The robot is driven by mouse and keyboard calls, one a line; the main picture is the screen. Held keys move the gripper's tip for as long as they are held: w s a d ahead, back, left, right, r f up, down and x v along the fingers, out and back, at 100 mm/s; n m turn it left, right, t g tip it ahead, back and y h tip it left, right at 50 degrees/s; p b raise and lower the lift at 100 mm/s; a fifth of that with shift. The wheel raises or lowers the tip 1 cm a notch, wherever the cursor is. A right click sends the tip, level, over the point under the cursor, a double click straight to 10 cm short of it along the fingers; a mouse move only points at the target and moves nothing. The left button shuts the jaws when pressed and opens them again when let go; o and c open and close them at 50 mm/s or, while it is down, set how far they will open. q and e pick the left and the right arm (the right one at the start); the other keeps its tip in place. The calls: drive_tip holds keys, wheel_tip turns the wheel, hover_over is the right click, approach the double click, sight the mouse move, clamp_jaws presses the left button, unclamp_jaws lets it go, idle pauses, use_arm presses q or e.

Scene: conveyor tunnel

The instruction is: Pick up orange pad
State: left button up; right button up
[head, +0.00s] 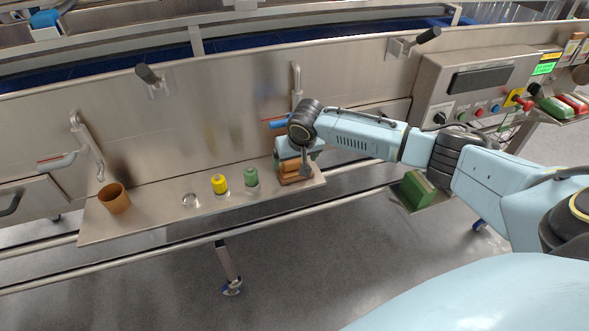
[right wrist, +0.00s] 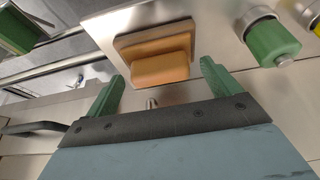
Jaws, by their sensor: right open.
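The orange pad (right wrist: 160,68) lies near the edge of the steel shelf (right wrist: 205,75), with a brown base and a raised orange grip. In the right wrist view it sits ahead of and between the two green fingers of my right gripper (right wrist: 158,85). Those fingers are apart and nothing is held. In the head view my right gripper (head: 302,172) hangs over the pad (head: 289,169) at the right end of the shelf and hides part of it. Whether the fingers touch the pad is unclear. My left gripper is out of view.
Left of the pad on the shelf stand a green-capped item (head: 251,177), a yellow-capped item (head: 220,184), a small metal ring (head: 190,200) and a brown cup (head: 114,198). A green block (head: 417,190) sits lower right. A control panel (head: 475,88) is at right.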

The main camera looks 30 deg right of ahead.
drive_tip(key=c, duration=1.1)
drive_tip(key=shift+r, duration=0.15)
drive_tip(key=shift+s+r, duration=0.1)
drive_tip(key=shift+r, duration=0.1)
wheel_tip(320, 180, up, 6)
drive_tip(key=s+a, duration=0.1)
drive_tip(key=s, duration=0.5)
drive_tip(key=s+a, duration=0.2)
drive_tip(key=s, duration=0.4)
drive_tip(key=s+a+p, duration=0.1)
drive_tip(key=s, duration=0.6)
drive_tip(key=shift+s+a+r, duration=0.1)
drive_tip(key=shift+a+r, duration=0.05)
drive_tip(key=shift+a, duration=0.15)
